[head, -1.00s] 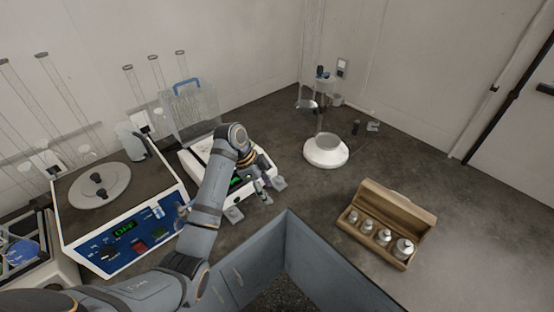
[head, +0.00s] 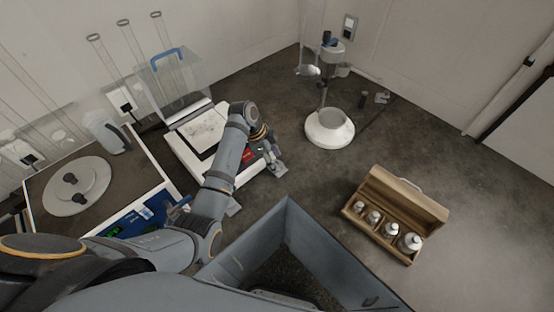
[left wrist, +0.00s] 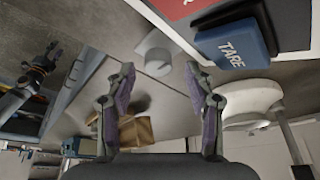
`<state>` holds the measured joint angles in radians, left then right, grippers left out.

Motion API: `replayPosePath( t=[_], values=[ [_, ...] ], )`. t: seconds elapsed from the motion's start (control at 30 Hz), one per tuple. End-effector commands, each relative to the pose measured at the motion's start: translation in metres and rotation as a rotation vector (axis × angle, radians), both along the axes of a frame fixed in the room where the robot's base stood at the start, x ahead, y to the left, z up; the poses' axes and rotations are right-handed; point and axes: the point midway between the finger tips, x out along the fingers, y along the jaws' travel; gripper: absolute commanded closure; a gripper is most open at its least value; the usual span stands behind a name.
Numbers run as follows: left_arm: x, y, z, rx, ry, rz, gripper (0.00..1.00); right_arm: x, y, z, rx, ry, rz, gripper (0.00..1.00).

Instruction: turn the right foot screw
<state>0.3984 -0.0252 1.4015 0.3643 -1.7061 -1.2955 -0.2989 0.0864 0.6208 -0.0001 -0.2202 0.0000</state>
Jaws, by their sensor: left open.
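The white balance (head: 187,158) stands on the dark bench, with a foot at each front corner. Its right foot (head: 279,170) is partly hidden by my left gripper (head: 270,163). In the left wrist view the right foot screw (left wrist: 157,62) is a round grey knob at the balance's corner. It lies in line with the gap between the open fingers of my left gripper (left wrist: 160,78), apparently just beyond the fingertips; nothing is held. The blue TARE key (left wrist: 232,46) is close to the right finger. The left foot (head: 233,208) shows beside my forearm.
A wooden box of metal weights (head: 412,203) lies right on the bench. A white-based stand (head: 330,128) is behind it. The sieve shaker (head: 75,185) is at left. Bare bench lies between balance and stand. Part of my right arm (left wrist: 35,80) shows at the wrist view's left edge.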

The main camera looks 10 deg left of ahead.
Motion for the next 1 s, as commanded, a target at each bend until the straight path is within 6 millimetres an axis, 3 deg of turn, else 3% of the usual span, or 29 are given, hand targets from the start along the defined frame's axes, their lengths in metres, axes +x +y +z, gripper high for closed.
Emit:
replayPosePath(
  t=[0.13, 0.43, 0.83, 1.0],
  values=[
    [0.001, -0.006, -0.014, 0.001, 0.001, 0.001, 0.46, 0.016, 0.002, 0.003, 0.003, -0.025, 0.000, 0.60],
    [0.002, -0.007, -0.017, 0.001, -0.001, 0.000, 0.46, -0.005, 0.010, 0.001, 0.012, 0.007, -0.003, 0.60],
    [0.001, -0.007, -0.017, 0.001, -0.001, 0.000, 0.99, -0.004, 0.007, 0.001, 0.009, 0.006, -0.003, 0.60],
    [0.001, -0.007, -0.017, 0.001, 0.000, -0.008, 1.00, -0.002, 0.005, 0.001, 0.006, 0.002, -0.002, 0.60]
  ],
)
